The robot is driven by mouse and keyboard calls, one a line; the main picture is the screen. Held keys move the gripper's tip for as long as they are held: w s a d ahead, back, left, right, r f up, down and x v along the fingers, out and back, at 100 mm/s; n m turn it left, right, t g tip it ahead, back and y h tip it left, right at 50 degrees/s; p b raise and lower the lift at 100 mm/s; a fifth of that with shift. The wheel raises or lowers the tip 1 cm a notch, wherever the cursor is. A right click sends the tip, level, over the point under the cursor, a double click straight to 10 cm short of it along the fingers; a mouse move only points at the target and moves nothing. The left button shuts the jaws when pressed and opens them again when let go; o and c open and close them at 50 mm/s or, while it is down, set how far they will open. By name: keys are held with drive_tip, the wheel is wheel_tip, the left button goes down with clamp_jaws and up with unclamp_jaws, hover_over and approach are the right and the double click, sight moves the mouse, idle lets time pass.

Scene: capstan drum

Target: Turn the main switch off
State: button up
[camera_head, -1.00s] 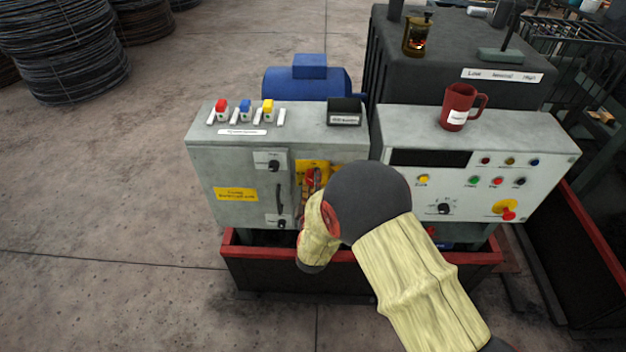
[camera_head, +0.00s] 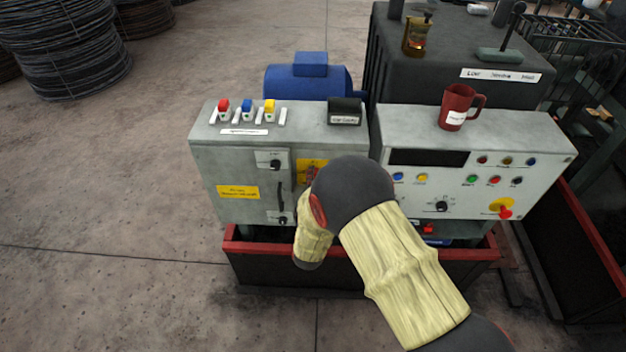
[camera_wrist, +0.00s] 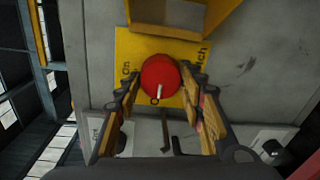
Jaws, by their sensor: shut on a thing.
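The main switch is a round red knob (camera_wrist: 160,76) with a white mark, on a yellow plate (camera_wrist: 130,44) in the wrist view. The white mark points down in that view, towards a partly hidden label starting with "O". "On" stands at the plate's left. My gripper (camera_wrist: 160,80) has one finger on each side of the knob and is shut on it. In the head view the yellow plate (camera_head: 318,163) shows on the grey cabinet (camera_head: 222,165), and my arm hides most of the switch.
A yellow bracket (camera_wrist: 205,15) juts out close by the knob. A control panel (camera_head: 400,188) with a red mug (camera_head: 455,106) on top stands to the right. A red-rimmed trough (camera_head: 250,247) runs below. Open floor (camera_head: 110,200) lies left.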

idle(0.4)
drive_tip(key=o, duration=1.2)
drive_tip(key=s, duration=1.2)
drive_tip(key=shift+a+r, duration=0.25)
drive_tip(key=shift+r, duration=0.1)
